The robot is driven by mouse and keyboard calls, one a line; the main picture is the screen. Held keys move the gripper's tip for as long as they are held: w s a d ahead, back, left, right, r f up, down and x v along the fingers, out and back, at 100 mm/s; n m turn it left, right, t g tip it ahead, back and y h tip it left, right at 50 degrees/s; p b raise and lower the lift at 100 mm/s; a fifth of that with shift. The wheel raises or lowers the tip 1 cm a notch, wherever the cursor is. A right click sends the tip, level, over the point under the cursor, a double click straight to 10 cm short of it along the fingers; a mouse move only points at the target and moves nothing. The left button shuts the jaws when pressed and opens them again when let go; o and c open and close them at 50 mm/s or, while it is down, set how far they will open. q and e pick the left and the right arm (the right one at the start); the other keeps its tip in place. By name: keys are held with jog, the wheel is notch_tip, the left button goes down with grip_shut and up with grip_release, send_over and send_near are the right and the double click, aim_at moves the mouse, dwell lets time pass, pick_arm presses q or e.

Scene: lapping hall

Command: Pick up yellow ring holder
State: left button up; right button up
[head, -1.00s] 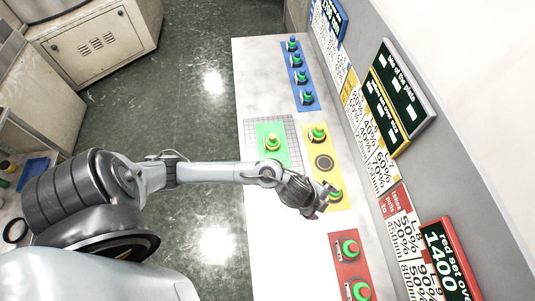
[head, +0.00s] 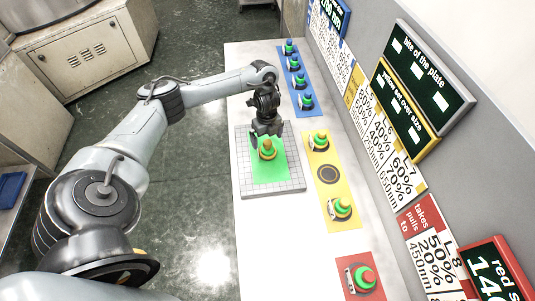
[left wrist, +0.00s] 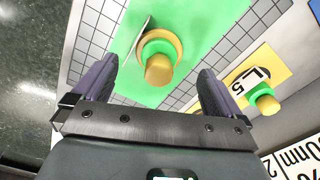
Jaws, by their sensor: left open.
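A yellow ring holder (head: 267,150) with a yellow knob and a green ring stands on the green mat of a gridded plate (head: 285,187). It also shows in the left wrist view (left wrist: 158,70), ahead of the fingers and between their lines. My left gripper (head: 267,139) is open and points down just above and behind this holder in the head view. In the left wrist view both fingers (left wrist: 155,80) are apart with nothing between them. The fingers partly overlap the holder's surroundings in the head view, and I cannot tell whether they touch it. My right gripper is not in view.
A yellow mat (head: 336,215) to the right bears two similar holders and an empty dark circle. A blue mat (head: 313,111) with several holders lies behind; a red mat (head: 349,262) is in front. Signboards (head: 425,65) line the right wall.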

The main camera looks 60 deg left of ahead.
aim_at(268, 149)
pick_arm(q)
jog(key=shift+f, duration=0.85)
jog(key=shift+d+f+b, duration=0.2)
jog(key=shift+f+b, duration=0.15)
jog(key=shift+f, duration=0.95)
jog(key=shift+d+f+b, duration=0.15)
jog(key=shift+f+b, duration=0.15)
jog(key=shift+f, duration=0.95)
jog(key=c, duration=1.2)
jog(key=shift+c, duration=0.2)
jog(key=shift+r, duration=0.2)
